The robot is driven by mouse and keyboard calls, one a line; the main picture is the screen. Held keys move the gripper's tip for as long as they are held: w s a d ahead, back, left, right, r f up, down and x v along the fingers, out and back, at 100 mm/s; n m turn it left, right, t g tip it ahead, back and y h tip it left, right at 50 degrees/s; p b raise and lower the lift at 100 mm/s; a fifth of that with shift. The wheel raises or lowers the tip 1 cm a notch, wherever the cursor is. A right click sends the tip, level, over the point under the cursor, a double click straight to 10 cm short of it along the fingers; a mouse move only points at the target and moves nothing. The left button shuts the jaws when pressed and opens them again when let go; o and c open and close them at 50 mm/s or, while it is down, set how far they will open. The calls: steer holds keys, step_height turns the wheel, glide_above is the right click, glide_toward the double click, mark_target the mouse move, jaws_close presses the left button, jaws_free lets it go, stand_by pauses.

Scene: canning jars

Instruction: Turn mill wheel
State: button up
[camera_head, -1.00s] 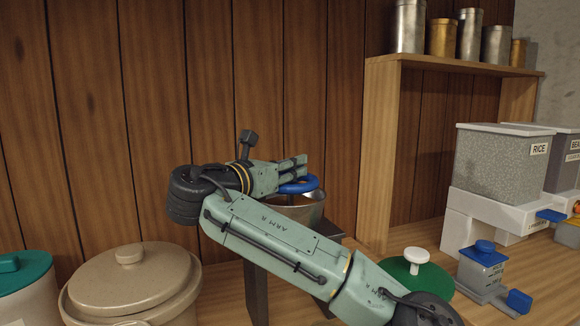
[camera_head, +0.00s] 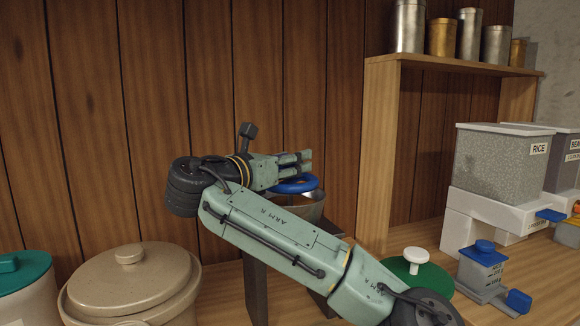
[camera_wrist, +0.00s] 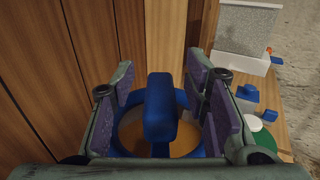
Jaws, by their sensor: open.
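The mill's blue wheel (camera_head: 297,187) is a ring above a metal bowl-shaped hopper (camera_head: 308,207) on a dark stand. In the wrist view its upright blue handle (camera_wrist: 160,118) rises between my fingers, with the blue ring and a brownish bowl inside below it. My gripper (camera_head: 303,162) is above the wheel and open, and its two purple-padded fingers (camera_wrist: 168,98) stand on either side of the handle. My arm hides part of the mill in the head view.
A beige lidded crock (camera_head: 130,285) and a teal-lidded pot (camera_head: 25,285) stand at lower left. A wooden shelf (camera_head: 450,66) with several metal canisters, a rice dispenser (camera_head: 500,165), a blue-topped container (camera_head: 480,270) and a green lid (camera_head: 395,270) are at right. A plank wall rises behind.

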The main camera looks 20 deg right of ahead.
step_height(320, 180, up, 9)
steer(key=shift+f, duration=0.1)
stand_by(0.6)
